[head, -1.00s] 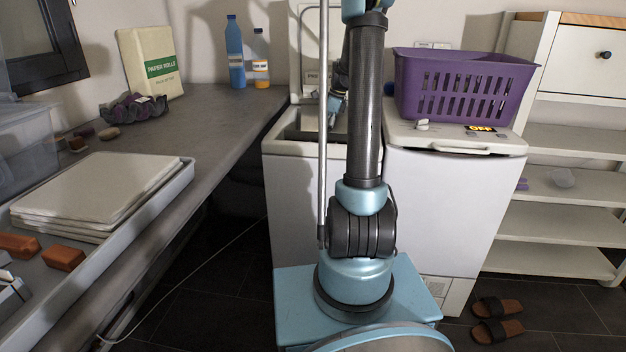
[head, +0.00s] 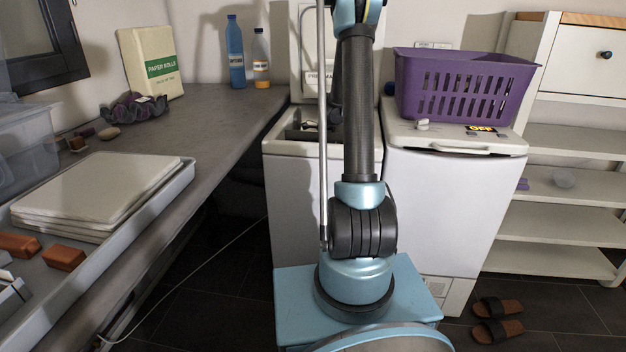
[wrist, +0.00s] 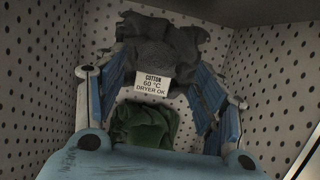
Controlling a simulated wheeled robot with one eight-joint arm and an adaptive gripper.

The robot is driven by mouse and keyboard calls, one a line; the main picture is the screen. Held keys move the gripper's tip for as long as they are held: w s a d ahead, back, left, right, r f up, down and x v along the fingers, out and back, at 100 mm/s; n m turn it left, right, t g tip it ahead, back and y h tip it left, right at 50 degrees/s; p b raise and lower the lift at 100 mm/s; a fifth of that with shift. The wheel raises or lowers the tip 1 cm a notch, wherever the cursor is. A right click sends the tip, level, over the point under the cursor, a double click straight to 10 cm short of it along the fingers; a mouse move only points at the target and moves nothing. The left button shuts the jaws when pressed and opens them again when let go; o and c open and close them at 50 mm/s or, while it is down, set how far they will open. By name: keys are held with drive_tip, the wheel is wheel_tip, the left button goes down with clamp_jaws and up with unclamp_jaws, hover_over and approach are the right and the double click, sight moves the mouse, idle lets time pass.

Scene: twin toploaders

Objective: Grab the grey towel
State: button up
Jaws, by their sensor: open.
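The grey towel (wrist: 165,48) is a dark crumpled cloth in the upper middle of the wrist view, inside a drum with perforated white walls. A white label (wrist: 153,79) reading "COTTON 60 °C DRYER OK" shows at its lower edge. My gripper (wrist: 162,72) is open, its blue fingers on either side of the label and the towel's lower part. I cannot tell whether they touch the towel. In the head view, my arm reaches to the open left toploader (head: 285,148), and the gripper is hidden.
A dark green cloth (wrist: 143,127) lies below the grey towel, between the finger bases. The closed right toploader (head: 440,200) bears a purple basket (head: 465,88). A grey counter (head: 215,125) runs along the left. Slippers (head: 497,320) lie on the floor.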

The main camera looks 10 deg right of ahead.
drive_tip(key=shift+x, duration=1.55)
drive_tip(key=shift+s+a, duration=0.1)
